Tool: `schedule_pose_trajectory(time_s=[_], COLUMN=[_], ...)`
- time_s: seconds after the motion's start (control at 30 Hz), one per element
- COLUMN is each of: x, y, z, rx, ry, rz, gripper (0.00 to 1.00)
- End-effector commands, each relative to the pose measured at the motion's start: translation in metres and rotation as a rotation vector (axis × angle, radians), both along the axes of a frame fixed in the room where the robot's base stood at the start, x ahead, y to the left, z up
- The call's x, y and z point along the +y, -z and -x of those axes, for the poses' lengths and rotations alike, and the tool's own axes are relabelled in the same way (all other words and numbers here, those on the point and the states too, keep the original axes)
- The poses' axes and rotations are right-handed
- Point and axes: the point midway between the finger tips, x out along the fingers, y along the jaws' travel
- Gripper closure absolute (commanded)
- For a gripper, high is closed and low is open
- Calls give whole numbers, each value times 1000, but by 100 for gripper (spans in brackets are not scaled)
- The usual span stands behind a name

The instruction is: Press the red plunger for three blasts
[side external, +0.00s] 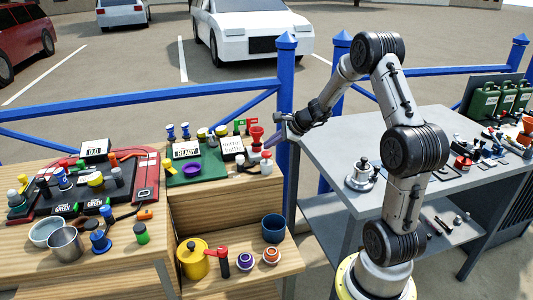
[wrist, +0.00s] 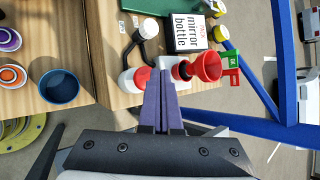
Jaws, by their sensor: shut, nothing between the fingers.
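A red horn-shaped cup (side external: 256,134) stands at the right end of the green-topped wooden stand, and it also shows in the wrist view (wrist: 208,66). A smaller red round part (wrist: 181,71) with a dark middle sits against its left side. A white round item with a red top (wrist: 133,80) lies left of my fingertips. I cannot tell for certain which red part is the plunger. My gripper (wrist: 165,74) is shut and empty. Its purple fingers point at the gap between these red parts and partly hide what lies beneath. In the side view my gripper (side external: 272,144) is just right of the red cup.
A blue cup (side external: 273,228) sits on the lower shelf. A blue railing (side external: 285,100) runs behind the stand. A grey table (side external: 335,150) stands to the right.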

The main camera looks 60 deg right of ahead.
Motion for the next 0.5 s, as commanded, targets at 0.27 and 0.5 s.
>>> schedule_pose_trajectory(time_s=[0.27, 0.5], x=[0, 0], y=[-3, -9], z=[0, -1], rx=[-1, -3], ry=[-1, -1], rz=[1, 2], gripper=[100, 100])
